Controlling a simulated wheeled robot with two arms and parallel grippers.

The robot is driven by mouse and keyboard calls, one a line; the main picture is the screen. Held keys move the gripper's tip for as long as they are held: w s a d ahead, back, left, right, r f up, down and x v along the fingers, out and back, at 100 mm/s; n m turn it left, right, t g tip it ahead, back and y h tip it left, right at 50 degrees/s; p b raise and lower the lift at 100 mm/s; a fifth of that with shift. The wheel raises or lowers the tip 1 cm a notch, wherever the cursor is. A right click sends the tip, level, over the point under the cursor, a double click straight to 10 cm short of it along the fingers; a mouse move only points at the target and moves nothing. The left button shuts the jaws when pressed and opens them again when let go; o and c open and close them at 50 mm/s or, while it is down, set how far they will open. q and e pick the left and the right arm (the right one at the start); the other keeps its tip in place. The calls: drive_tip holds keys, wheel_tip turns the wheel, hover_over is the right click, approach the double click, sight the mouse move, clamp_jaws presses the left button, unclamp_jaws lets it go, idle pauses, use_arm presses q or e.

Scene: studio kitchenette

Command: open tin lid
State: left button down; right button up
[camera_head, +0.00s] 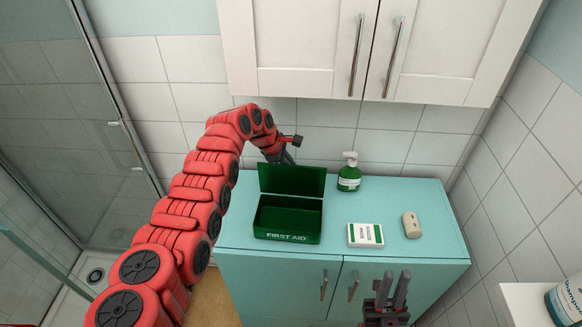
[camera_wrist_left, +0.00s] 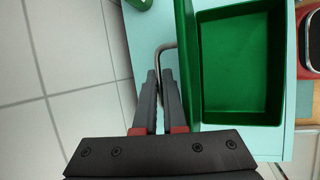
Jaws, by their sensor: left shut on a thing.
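The green first aid tin (camera_head: 288,237) stands on the turquoise cabinet, its box open and empty. Its lid (camera_head: 292,180) stands up, roughly upright, at the back edge. The tin also shows in the left wrist view (camera_wrist_left: 237,116), with the lid (camera_wrist_left: 188,60) seen nearly edge-on. My left gripper (camera_head: 286,157) is behind the lid. In the left wrist view its fingers (camera_wrist_left: 162,78) are closed on a thin grey bent handle (camera_wrist_left: 162,52) at the lid; the head view hides this hold. My right gripper (camera_head: 395,279) is empty, fingers apart, in front of the cabinet.
Tiled wall (camera_head: 420,148) is close behind; wall cupboards (camera_head: 300,50) hang above. The cabinet top's right end (camera_head: 435,200) is clear.

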use_arm(q)
drive_tip(key=shift+f, duration=0.15)
drive_tip(key=c, duration=1.3)
unclamp_jaws()
drive_tip(key=shift+o, duration=0.2)
drive_tip(key=shift+w, duration=0.1)
